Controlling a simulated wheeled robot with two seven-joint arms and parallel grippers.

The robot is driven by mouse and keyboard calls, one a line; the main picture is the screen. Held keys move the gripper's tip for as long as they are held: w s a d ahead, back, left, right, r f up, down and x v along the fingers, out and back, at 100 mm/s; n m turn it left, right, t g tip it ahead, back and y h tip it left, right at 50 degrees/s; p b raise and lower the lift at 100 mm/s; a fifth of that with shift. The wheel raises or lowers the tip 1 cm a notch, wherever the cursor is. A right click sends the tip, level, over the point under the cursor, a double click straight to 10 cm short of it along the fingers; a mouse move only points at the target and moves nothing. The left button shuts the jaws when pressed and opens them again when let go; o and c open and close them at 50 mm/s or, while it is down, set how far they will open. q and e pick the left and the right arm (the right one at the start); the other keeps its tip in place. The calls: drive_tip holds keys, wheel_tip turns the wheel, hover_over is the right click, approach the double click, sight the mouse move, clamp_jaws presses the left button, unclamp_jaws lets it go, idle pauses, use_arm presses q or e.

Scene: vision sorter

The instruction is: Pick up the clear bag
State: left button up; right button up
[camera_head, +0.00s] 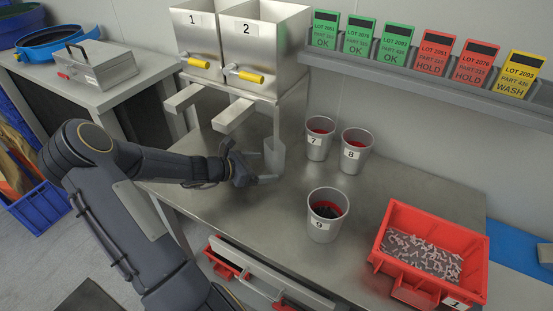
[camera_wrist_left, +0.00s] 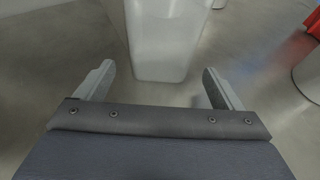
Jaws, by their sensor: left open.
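The clear bag (camera_head: 274,156) looks like a pale translucent pouch standing upright on the steel table, near the end of the chute under bin 2. In the left wrist view the bag (camera_wrist_left: 166,40) fills the top middle, straight ahead of the gripper; its upper part is cut off by the frame. My left gripper (camera_head: 258,168) is low over the table just left of the bag. In the wrist view its two fingers are apart, one to each side of the bag's lower end, with nothing held between them. My right gripper does not show.
Cups 7 (camera_head: 319,139), 8 (camera_head: 356,151) and 9 (camera_head: 326,215) stand right of the bag. A red tray (camera_head: 384,236) of small parts is at the right. The steel bins (camera_head: 236,45) with chutes (camera_head: 234,115) rise behind the gripper. Bare tabletop lies between bag and cups.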

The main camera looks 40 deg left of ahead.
use_arm(q)
drive_tip(key=x, duration=0.2)
drive_tip(key=shift+w+d+f, duration=0.2)
drive_tip(key=shift+w+d, duration=0.05)
drive_tip(key=shift+w+a, duration=0.15)
drive_tip(key=shift+a, duration=0.15)
drive_tip(key=c, duration=1)
drive_tip(key=shift+c, duration=0.2)
drive_tip(key=shift+d, duration=0.1)
drive_tip(key=s+d+r, duration=0.3)
drive_tip(key=s+r, duration=0.1)
drive_tip(key=s, duration=0.2)
drive_tip(key=s+d+r, duration=0.3)
drive_tip(key=s+r, duration=0.1)
drive_tip(key=s, duration=0.2)
drive_tip(key=shift+d+p, duration=0.3)
drive_tip(key=shift+d, duration=0.1)
